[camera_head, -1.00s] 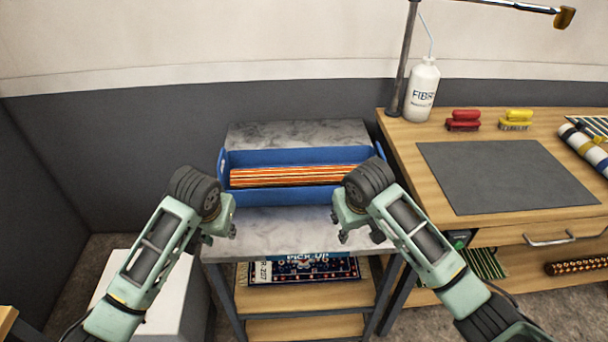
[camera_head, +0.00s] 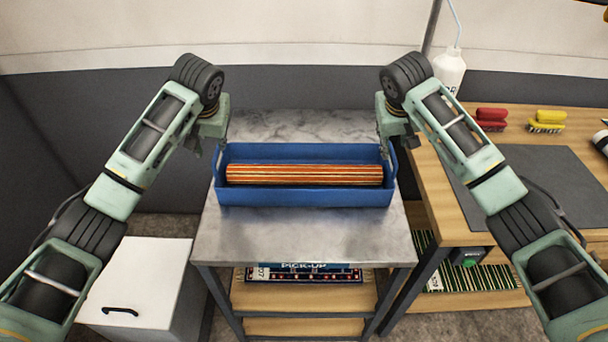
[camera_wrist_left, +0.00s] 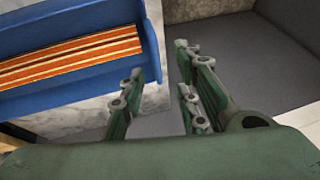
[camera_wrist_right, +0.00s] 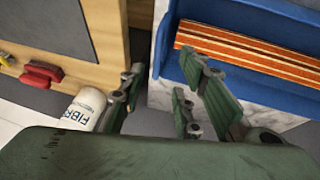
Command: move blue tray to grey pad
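The blue tray (camera_head: 300,194) sits on the grey marble-topped trolley (camera_head: 300,238) and holds an orange striped rolled rug (camera_head: 300,174). My left gripper (camera_head: 214,148) is at the tray's left end. In the left wrist view its fingers (camera_wrist_left: 160,95) are apart and empty, with the tray beside them. My right gripper (camera_head: 388,145) is at the tray's right end. In the right wrist view its fingers (camera_wrist_right: 165,95) are also apart and empty, beside the tray. The dark grey pad (camera_head: 545,185) lies on the wooden bench at right, partly hidden by my right arm.
A white bottle (camera_head: 450,70), a red brush (camera_head: 491,119) and a yellow brush (camera_head: 546,121) stand along the back of the wooden bench (camera_head: 445,180). A white box (camera_head: 140,270) stands left of the trolley. The trolley top in front of the tray is bare.

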